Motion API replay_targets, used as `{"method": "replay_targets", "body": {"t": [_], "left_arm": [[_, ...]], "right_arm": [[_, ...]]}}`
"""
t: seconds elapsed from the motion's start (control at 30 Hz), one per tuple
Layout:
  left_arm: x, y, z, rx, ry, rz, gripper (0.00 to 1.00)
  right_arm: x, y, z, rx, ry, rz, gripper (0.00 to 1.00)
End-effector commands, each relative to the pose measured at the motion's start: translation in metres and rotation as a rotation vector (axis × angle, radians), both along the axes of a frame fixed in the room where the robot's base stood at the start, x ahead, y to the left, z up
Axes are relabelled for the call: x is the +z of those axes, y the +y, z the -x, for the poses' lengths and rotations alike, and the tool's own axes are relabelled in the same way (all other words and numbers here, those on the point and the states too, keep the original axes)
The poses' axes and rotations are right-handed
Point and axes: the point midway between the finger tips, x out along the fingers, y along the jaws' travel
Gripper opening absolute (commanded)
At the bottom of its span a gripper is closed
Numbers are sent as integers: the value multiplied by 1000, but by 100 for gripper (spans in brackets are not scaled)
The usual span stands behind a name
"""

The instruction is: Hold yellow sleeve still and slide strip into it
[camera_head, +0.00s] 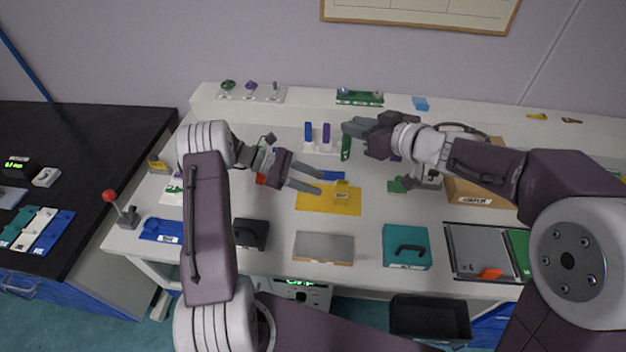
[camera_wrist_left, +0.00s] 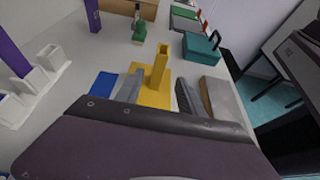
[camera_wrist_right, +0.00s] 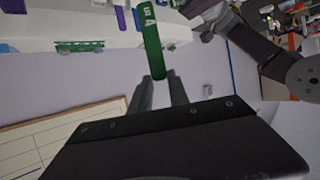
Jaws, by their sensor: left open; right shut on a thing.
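The yellow sleeve (camera_head: 341,188) stands upright on a flat yellow base (camera_head: 315,199) near the middle of the table. It also shows in the left wrist view (camera_wrist_left: 160,66), with its top opening facing up. My left gripper (camera_head: 320,182) is open, its fingers level and pointing at the sleeve; in the left wrist view (camera_wrist_left: 157,92) they lie on either side of its line. My right gripper (camera_head: 348,129) is shut on the upper end of a green strip (camera_head: 346,148), which hangs down behind the sleeve, apart from it. A white label shows on the strip (camera_wrist_right: 152,35).
A white rack (camera_head: 320,148) holding a blue and a purple strip stands behind the sleeve. A grey-topped box (camera_head: 323,247), a teal case (camera_head: 406,245) and a black case (camera_head: 250,234) line the front edge. A green-based device (camera_head: 398,185) is right of the sleeve.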

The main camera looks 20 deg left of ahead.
Motion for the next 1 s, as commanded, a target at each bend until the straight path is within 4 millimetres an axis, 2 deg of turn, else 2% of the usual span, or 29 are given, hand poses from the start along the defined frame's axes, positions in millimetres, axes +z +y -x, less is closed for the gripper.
{"method": "replay_targets", "body": {"t": [0.13,0.23,0.5,0.7,0.83,1.0], "left_arm": [[0,0,-2,7,1,12,45],[-4,-10,-3,4,2,12,45],[-27,-66,-12,0,3,9,45],[-41,-97,-19,3,0,8,45],[-45,-107,-21,3,0,8,45],[-46,-109,-22,4,-1,8,45]], "right_arm": [[0,0,0,0,0,0,0],[0,0,0,0,0,0,0],[0,0,0,0,0,0,0],[0,0,0,0,0,0,0],[0,0,0,0,0,0,0],[0,0,0,0,0,0,0]]}}
